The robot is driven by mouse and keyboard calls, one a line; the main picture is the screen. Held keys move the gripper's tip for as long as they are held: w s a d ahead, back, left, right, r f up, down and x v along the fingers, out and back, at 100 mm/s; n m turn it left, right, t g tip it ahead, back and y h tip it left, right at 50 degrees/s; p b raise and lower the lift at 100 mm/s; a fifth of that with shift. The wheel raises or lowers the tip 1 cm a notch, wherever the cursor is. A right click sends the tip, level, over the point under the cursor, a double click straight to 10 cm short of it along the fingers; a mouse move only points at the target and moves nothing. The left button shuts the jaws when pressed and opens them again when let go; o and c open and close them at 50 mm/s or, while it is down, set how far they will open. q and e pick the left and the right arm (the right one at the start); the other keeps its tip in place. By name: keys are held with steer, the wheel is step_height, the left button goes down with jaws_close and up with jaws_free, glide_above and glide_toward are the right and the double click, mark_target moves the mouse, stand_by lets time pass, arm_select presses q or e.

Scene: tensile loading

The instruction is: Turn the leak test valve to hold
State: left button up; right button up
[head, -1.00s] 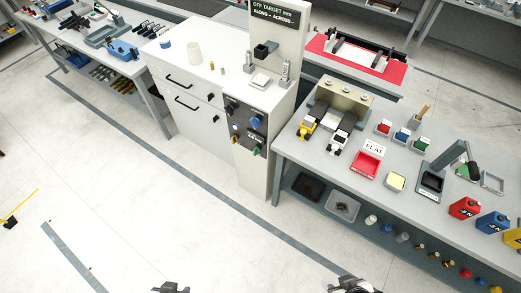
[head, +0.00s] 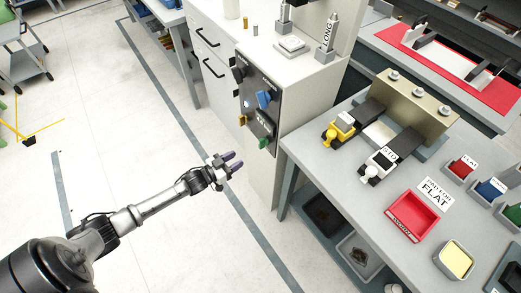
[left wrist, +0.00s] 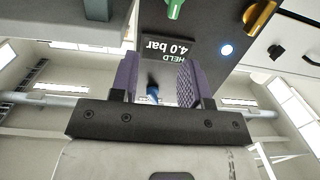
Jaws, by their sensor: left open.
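The black control panel (head: 256,108) on the front of the white cabinet carries a blue lever (head: 264,99), a green knob (head: 265,142), a brass knob (head: 242,120) and a black knob (head: 238,75). No label shows clearly which is the leak test valve. My left gripper (head: 233,161) is open and empty, below and left of the panel, apart from it. In the left wrist view, a small display (left wrist: 170,50) reads, upside down, "HELD 4.0 bar". A blue part (left wrist: 153,92) shows between the purple fingers, beyond them. My right gripper is out of view.
A grey workbench (head: 330,165) stands right of the cabinet, with a red tray (head: 413,215), clamps and a metal block fixture (head: 405,103). Cabinet drawers with black handles (head: 207,38) are at the left. The floor around my left arm is clear.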

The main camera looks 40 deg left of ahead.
mark_target(259, 141)
arm_select(q)
steer(key=shift+t, duration=0.5)
steer(key=b+x, duration=0.1)
steer(key=x, duration=0.3)
steer(key=a+b+x, duration=0.1)
steer(key=x, duration=0.3)
steer(key=a+f+b+x, duration=0.1)
steer(key=x, duration=0.3)
steer(key=shift+w+b, duration=0.4)
steer(key=shift+w, duration=0.05)
steer(key=shift+x, duration=0.85)
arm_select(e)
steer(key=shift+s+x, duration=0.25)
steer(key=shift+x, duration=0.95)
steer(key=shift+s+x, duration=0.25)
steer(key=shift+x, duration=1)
arm_select(q)
steer(key=shift+d, duration=0.1)
steer(key=shift+c, duration=0.4)
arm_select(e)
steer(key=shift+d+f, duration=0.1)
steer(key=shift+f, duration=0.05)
arm_select(q)
steer(key=c, duration=0.5)
steer(key=shift+c, duration=0.2)
